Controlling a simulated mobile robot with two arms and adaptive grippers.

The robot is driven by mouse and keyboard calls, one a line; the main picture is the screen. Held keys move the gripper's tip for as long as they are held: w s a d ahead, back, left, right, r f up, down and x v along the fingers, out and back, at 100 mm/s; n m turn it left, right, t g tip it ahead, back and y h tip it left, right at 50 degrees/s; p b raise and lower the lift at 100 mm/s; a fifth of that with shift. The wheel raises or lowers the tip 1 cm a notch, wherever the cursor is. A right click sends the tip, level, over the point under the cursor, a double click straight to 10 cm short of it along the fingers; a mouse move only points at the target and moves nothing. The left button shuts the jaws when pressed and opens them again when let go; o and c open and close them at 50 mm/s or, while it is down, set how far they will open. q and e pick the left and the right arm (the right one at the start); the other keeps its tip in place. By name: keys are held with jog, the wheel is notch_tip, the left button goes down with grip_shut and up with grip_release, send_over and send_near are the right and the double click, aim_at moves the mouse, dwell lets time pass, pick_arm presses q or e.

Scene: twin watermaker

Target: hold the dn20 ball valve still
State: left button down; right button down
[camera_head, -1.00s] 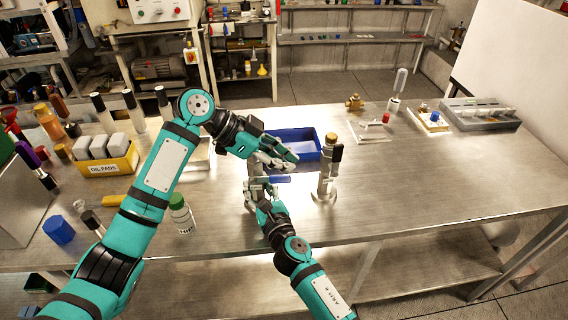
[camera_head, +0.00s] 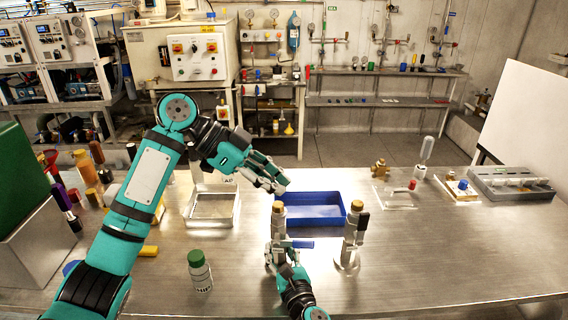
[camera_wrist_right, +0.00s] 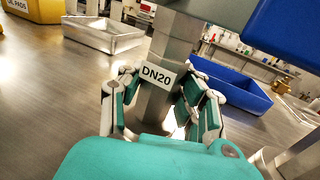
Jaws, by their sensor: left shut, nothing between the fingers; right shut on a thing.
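The DN20 ball valve (camera_head: 279,222) stands upright on the steel bench, with a tan top and a blue handle (camera_head: 299,244). In the right wrist view its grey body carries a DN20 label (camera_wrist_right: 157,77), and the blue handle (camera_wrist_right: 290,30) fills the upper right. My right gripper (camera_head: 279,260) is shut around the valve's lower body; its fingers (camera_wrist_right: 158,98) sit on both sides of the post. My left gripper (camera_head: 279,187) is shut and empty, just above and behind the valve top in the picture, apparently apart from it.
A similar upright fitting (camera_head: 352,242) stands close right of the valve. A blue tray (camera_head: 328,222) lies behind, a metal tray (camera_head: 211,222) left. A green-capped bottle (camera_head: 200,274) stands front left. A brass fitting (camera_head: 380,169) and grey tray (camera_head: 510,190) are farther right. The front right bench is clear.

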jog(key=c, duration=0.8)
grip_release()
jog(key=shift+c, duration=0.2)
